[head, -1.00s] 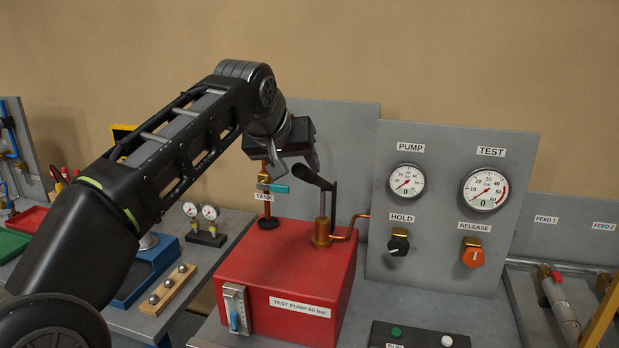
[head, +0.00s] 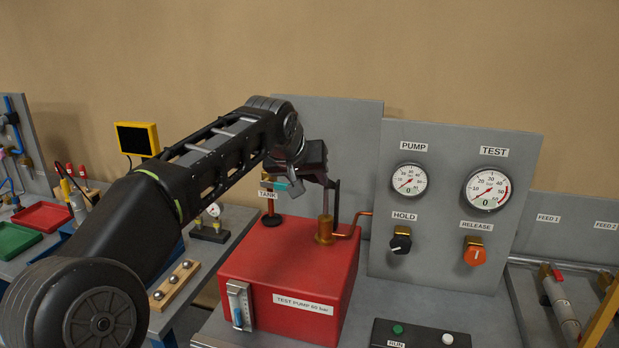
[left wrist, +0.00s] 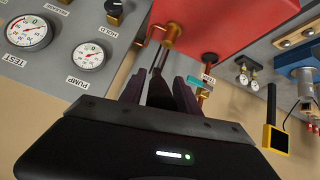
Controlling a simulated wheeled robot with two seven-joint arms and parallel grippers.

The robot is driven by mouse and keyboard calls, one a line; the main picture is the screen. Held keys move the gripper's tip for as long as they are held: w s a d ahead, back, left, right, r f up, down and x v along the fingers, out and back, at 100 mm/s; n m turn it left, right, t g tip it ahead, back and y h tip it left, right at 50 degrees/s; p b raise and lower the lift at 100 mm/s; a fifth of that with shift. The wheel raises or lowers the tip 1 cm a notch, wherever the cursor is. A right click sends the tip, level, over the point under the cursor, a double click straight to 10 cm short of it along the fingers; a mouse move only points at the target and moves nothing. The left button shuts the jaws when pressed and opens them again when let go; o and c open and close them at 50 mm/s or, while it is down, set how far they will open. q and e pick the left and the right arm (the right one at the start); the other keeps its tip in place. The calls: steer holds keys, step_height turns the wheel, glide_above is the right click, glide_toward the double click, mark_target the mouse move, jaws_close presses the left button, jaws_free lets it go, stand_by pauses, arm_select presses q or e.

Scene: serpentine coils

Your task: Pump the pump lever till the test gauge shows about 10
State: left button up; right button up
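The red test pump (head: 290,275) stands on the bench, with a brass fitting and the pump lever (head: 325,203) on top. My left gripper (head: 316,178) is at the lever's upper end and hides its dark grip. In the left wrist view the lever (left wrist: 159,60) runs down between the two fingers of my gripper (left wrist: 160,88); whether they press on it I cannot tell. The test gauge (head: 488,189) has its needle near 0, at the lower left of its dial. The pump gauge (head: 409,180) also reads near 0. My right gripper is out of view.
The grey panel carries a black hold knob (head: 400,242) and an orange release knob (head: 474,254). A tank valve with a teal handle (head: 272,185) stands close left of the gripper. A button box (head: 425,335) lies at the front. A copper pipe (head: 362,220) runs to the panel.

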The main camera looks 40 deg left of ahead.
arm_select(q)
jaws_close()
stand_by(1.1)
